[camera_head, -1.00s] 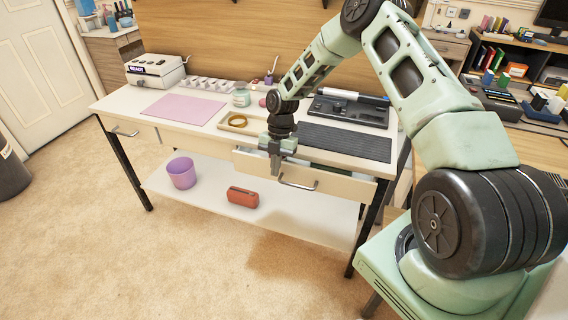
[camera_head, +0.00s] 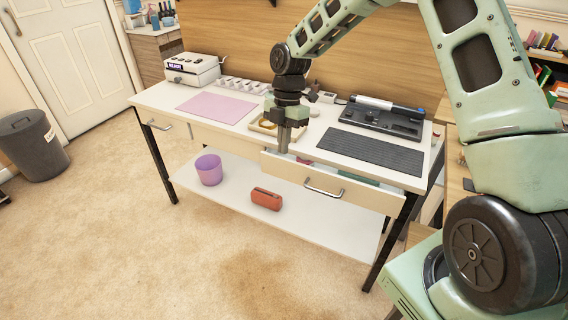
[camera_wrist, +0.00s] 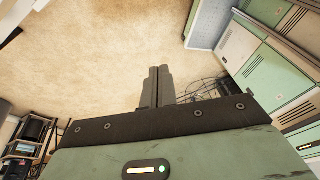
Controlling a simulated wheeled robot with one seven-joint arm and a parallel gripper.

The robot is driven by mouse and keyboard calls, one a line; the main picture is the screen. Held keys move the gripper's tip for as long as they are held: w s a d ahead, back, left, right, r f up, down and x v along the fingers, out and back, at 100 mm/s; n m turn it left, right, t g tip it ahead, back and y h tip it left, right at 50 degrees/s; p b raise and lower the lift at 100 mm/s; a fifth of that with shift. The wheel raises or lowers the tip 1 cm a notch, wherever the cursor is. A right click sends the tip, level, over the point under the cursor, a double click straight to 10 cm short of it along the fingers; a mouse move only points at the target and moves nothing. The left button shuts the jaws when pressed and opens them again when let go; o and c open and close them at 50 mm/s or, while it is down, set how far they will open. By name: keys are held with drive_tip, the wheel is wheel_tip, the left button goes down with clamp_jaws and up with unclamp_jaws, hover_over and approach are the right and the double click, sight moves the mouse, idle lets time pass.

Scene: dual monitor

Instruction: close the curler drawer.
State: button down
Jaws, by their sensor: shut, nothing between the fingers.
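The drawer (camera_head: 368,192), pale with a metal bar handle (camera_head: 323,188), is at the right side of the white desk. It stands partly open, and pink and green contents show behind its front. My gripper (camera_head: 283,147) points down near the drawer's left end, left of the handle. Its fingers are shut together and empty. Whether they touch the drawer cannot be told. The closed fingers also show in the wrist view (camera_wrist: 158,76), seen against the carpet.
The white desk (camera_head: 150,98) carries a pink mat (camera_head: 216,108), a dark ribbed mat (camera_head: 370,152) and a black device (camera_head: 382,117). A purple bin (camera_head: 209,170) and a red case (camera_head: 266,199) rest on the lower shelf. Carpet in front is clear.

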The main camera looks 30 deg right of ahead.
drive_tip(key=s+a+r+m+t+h, duration=0.1)
drive_tip(key=s+a+r+m, duration=0.25)
drive_tip(key=s+a, duration=0.4)
drive_tip(key=s+a+r+m+h, duration=0.1)
drive_tip(key=s+a+r+m, duration=0.25)
drive_tip(key=s+a, duration=0.35)
drive_tip(key=s+f+m+b, duration=0.4)
drive_tip(key=s+m, duration=0.1)
drive_tip(key=s, duration=0.6)
drive_tip(key=w+d+f+n+h+b, duration=0.15)
drive_tip(key=f+b, duration=0.25)
drive_tip(key=f, duration=0.4)
drive_tip(key=w+d+f+h+b, duration=0.2)
drive_tip(key=w+d+f+b, duration=0.1)
drive_tip(key=f, duration=0.6)
drive_tip(key=n+t+h+b, duration=1.1)
drive_tip(key=n+t+b, duration=0.15)
drive_tip(key=b, duration=0.55)
approach(282, 161)
drive_tip(key=shift+n+g, duration=0.25)
drive_tip(key=shift+n, duration=0.15)
drive_tip(key=x, duration=0.5)
drive_tip(key=shift+w+d+f, duration=0.1)
drive_tip(key=shift+w+f, duration=0.05)
drive_tip(key=shift+w, duration=0.1)
drive_tip(key=shift+w+d+b, duration=0.4)
drive_tip(key=shift+w+d, duration=0.05)
drive_tip(key=shift+d, duration=0.1)
